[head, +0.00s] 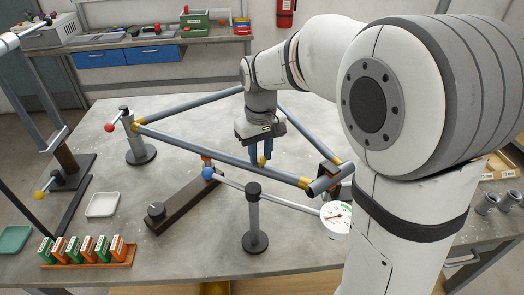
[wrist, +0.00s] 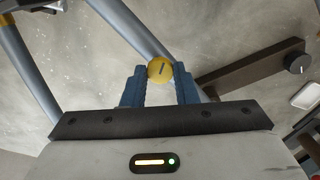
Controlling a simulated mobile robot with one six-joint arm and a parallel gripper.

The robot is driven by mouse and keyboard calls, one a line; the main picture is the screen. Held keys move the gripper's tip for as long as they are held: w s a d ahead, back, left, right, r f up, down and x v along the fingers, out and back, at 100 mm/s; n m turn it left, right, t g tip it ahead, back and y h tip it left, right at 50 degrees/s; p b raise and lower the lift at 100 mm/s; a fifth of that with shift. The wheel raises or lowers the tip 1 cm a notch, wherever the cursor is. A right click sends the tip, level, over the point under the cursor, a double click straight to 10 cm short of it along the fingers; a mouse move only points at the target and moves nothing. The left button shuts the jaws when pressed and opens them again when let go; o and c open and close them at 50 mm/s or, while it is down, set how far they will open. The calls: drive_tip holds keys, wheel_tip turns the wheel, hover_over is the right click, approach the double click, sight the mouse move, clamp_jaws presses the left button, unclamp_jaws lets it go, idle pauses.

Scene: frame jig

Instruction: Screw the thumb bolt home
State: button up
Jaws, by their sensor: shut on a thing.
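The thumb bolt's round yellow head (wrist: 160,69), with a dark line across it, sits between the two blue fingertips of my gripper (wrist: 160,84) in the wrist view. My gripper is shut on it. In the head view my gripper (head: 261,156) points down at the far side of the frame's front tube, and a bit of the yellow bolt head (head: 262,161) shows between the fingers. The grey tube frame (head: 220,158) has yellow corner joints. In the wrist view a frame tube (wrist: 133,28) runs behind the bolt head. The bolt's shank and its hole are hidden.
A dark bar (head: 187,206) with a black knob lies on the table. A post (head: 254,222) with a rod and a white dial gauge (head: 336,218) stands in front. Green and orange boxes (head: 88,250) and a white tray (head: 102,204) are at left.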

sight(260, 158)
idle(0.3)
drive_tip(key=o, duration=1)
drive_tip(key=shift+r, duration=0.1)
wheel_tip(260, 158, up, 8)
drive_tip(key=shift+f, duration=0.2)
